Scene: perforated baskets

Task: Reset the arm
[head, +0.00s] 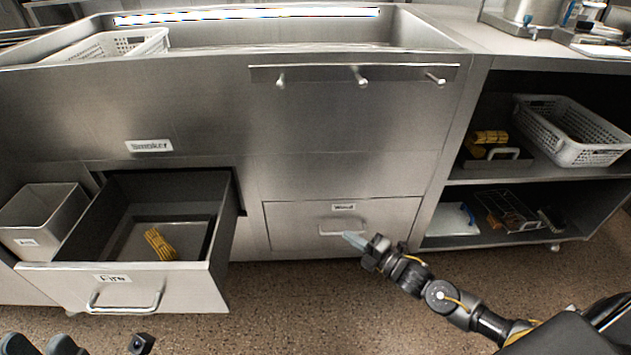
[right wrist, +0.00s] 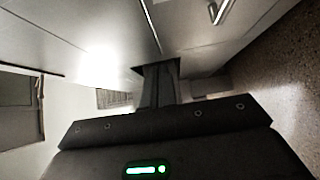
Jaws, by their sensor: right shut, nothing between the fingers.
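My right gripper (head: 354,240) is in front of the closed lower drawer (head: 290,232), close to its bar handle (head: 340,224). Whether it touches the handle is not clear. Its fingers are shut and empty, and they also show in the right wrist view (right wrist: 160,85). The right arm reaches in from the lower right. Dark parts of my left arm (head: 50,345) show at the bottom left edge; its fingers are mostly cut off.
An open drawer (head: 190,292) juts out on the left, holding a yellow bundle (head: 158,244). A metal bin (head: 45,215) stands beside it. Shelves on the right hold a white perforated basket (head: 570,150) and a yellow item (head: 487,138). The floor (head: 300,310) between is clear.

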